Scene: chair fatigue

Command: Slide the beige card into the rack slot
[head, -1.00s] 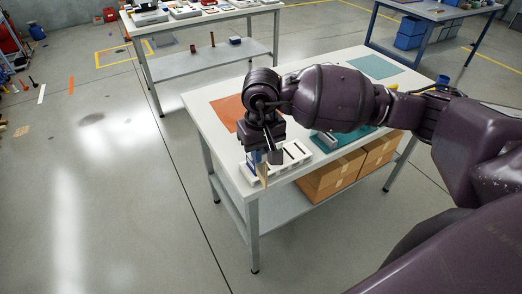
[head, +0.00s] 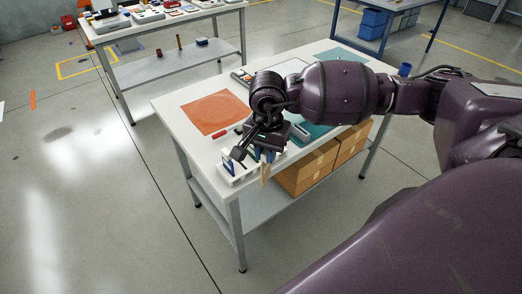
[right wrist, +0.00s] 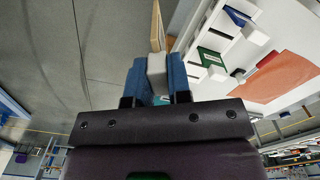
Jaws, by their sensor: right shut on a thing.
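The beige card (head: 265,173) hangs roughly upright below my right gripper (head: 267,156), at the front edge of the table. In the right wrist view the card (right wrist: 157,28) is seen nearly edge-on, beyond a pale grey block held between the blue fingers of my right gripper (right wrist: 157,78). That gripper is shut on the card's grey end. The white rack (head: 238,179) stands at the table's front left corner, partly hidden by the gripper. In the right wrist view the rack (right wrist: 222,46) lies right of the card, apart from it, with a blue card and a green card in it. My left gripper is out of view.
The white table (head: 180,123) bears an orange mat (head: 215,111), a small red object (head: 220,134) and a teal mat (head: 318,131). Cardboard boxes (head: 308,170) sit on its lower shelf. Open floor lies left and in front.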

